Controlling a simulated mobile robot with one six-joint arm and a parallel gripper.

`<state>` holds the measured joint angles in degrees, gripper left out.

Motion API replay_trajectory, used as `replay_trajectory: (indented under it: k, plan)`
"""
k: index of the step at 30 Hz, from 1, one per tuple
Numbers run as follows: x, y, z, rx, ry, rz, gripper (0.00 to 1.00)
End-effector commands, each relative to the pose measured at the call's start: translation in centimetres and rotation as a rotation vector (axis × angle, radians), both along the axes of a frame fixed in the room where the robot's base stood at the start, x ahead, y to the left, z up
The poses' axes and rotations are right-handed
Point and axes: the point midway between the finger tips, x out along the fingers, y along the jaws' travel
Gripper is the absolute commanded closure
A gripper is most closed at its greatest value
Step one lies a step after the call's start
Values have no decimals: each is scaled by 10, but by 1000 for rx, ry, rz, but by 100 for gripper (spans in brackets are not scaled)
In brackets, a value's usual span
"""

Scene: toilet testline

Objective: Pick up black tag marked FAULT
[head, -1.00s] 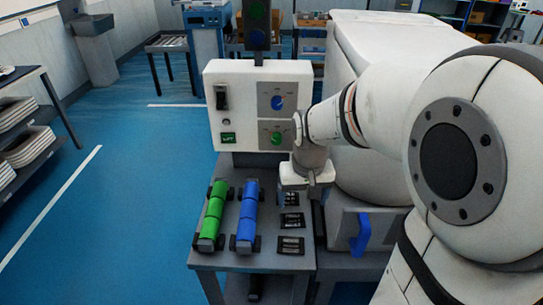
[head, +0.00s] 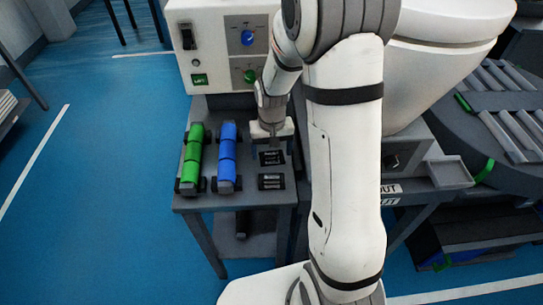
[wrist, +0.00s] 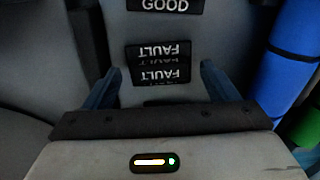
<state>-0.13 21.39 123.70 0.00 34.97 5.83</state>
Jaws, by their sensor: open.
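In the wrist view, a black tag marked FAULT (wrist: 159,75) in white letters lies on the grey table top, with more FAULT lettering, some upside down, just above it in the picture. My gripper (wrist: 160,82) is open, its two dark fingers to the left and right of the FAULT tag, with nothing held. I cannot tell how far the fingertips are above the table. A black GOOD tag (wrist: 165,6) is at the top edge. In the head view my gripper (head: 272,133) hides the FAULT tag behind two other black tags.
A green cylinder (head: 193,155) and a blue cylinder (head: 227,155) lie in dark holders left of the tags. A white control box (head: 225,45) stands behind my gripper. At the right is a roller conveyor (head: 500,100). My arm covers much of the table's right side.

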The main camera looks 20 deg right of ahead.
Motion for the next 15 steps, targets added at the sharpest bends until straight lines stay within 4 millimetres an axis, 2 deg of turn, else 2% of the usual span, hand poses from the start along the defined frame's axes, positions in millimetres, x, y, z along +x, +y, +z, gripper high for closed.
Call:
replay_trajectory:
  k: [8, 15]
  plan:
    - [0, 0, -5, 0, -1, -1, 20]
    - [0, -1, -4, 0, -1, -1, 38]
